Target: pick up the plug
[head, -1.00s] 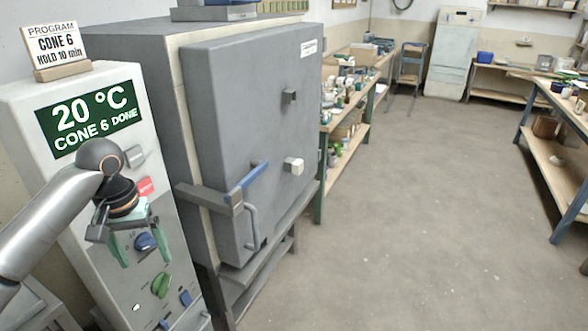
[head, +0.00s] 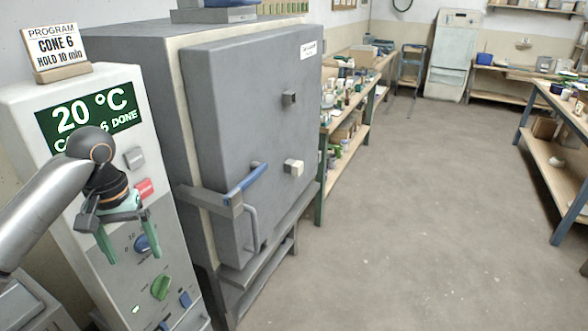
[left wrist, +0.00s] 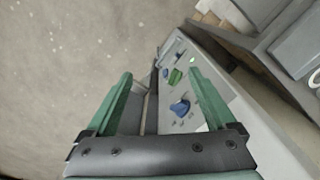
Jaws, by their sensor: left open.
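A small cream block (head: 293,167) sticks out of the front of the grey kiln door (head: 245,130); it looks like a peephole plug, though I cannot be sure. A similar grey block (head: 289,98) sits higher on the door. My left gripper (head: 135,258) is open, its green fingers pointing down in front of the control panel, well left of the cream block. The left wrist view shows the open fingers (left wrist: 160,75) with nothing between them that is held. I cannot make out the plug in that view. My right gripper is not in view.
The control panel (head: 125,95) has a blue knob (head: 143,243), a green knob (head: 161,286) and a red label. The blue-handled latch (head: 245,183) juts from the door. A workbench (head: 350,105) with pots stands behind the kiln. The floor (head: 420,210) at right is clear.

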